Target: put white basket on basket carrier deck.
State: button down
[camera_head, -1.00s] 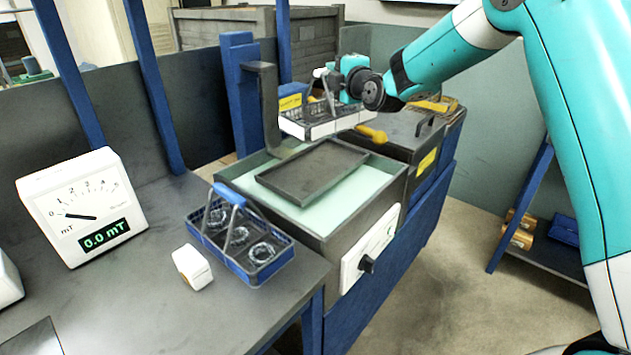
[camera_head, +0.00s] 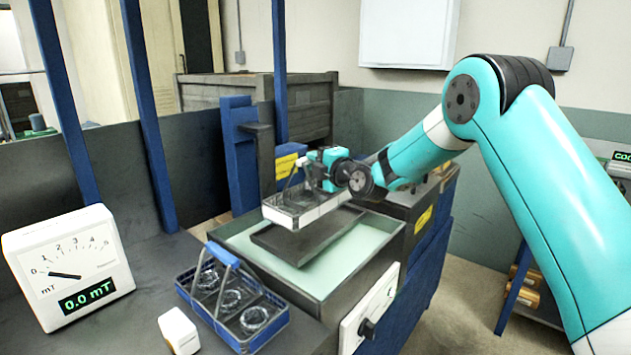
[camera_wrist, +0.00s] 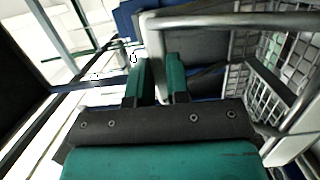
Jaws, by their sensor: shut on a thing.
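The white basket (camera_head: 310,213) hangs from my gripper (camera_head: 305,168) in the head view, held by its grey handle. It is over the back part of the dark carrier deck (camera_head: 275,240), a flat rimmed tray above a pale green tank. Whether the basket's underside touches the deck cannot be told. In the wrist view my gripper's green fingers (camera_wrist: 161,80) are closed on the handle (camera_wrist: 215,20); the basket's wire mesh side (camera_wrist: 265,75) shows at the right.
A blue basket (camera_head: 238,345) with several glass-like rings stands on the bench at the front. A white block (camera_head: 179,331) and a meter (camera_head: 70,268) reading 0.0 mT are beside it. A dark post (camera_head: 262,165) stands behind the tank.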

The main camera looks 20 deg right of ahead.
notch_tip(320, 180, down, 6)
jog(key=shift+r+p, duration=0.2)
jog(key=shift+p, duration=0.15)
jog(key=shift+f+b, duration=0.2)
jog(key=shift+b, duration=0.15)
jog(key=c, duration=1.1)
grip_release()
